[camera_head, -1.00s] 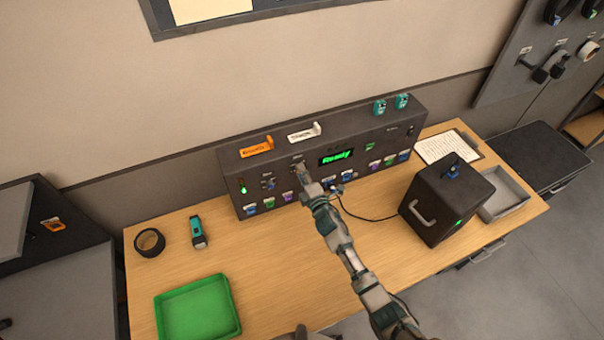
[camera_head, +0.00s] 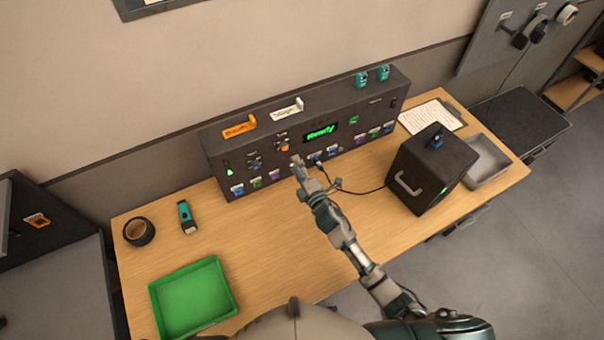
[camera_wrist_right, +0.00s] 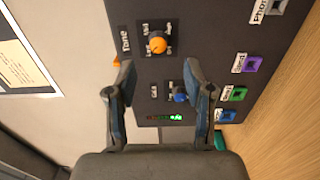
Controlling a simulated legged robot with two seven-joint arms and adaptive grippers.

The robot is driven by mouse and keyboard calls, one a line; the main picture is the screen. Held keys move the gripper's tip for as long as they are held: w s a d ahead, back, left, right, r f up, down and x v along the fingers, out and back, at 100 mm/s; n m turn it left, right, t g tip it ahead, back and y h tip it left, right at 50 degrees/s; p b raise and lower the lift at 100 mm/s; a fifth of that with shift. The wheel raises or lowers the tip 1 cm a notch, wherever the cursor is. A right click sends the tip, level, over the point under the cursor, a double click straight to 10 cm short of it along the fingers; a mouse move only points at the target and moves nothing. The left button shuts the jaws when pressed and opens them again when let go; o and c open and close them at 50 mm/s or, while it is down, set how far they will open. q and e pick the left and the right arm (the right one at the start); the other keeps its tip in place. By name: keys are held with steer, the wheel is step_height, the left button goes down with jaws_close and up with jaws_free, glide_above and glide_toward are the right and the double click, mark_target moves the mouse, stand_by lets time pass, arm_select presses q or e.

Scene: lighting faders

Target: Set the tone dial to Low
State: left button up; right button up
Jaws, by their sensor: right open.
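The tone dial (camera_wrist_right: 157,44) is an orange round knob on a dark square plate, beside a label reading "Tone" in the right wrist view. It also shows on the console front in the head view (camera_head: 284,146). Small marks surround it, but I cannot read its setting. My right gripper (camera_head: 297,163) is in front of the console, just below the dial in the head view. In the right wrist view its two fingers (camera_wrist_right: 159,85) are spread and empty, with the dial beyond them and apart from them. My left gripper is not in view.
A blue knob (camera_wrist_right: 180,97) sits beside the tone dial. Coloured buttons line the console's (camera_head: 215,150) lower edge. A black box (camera_head: 432,170) with a cable stands right. The table's middle is clear.

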steer(key=v, duration=0.4)
steer(key=shift+d, duration=0.1)
stand_by(0.4)
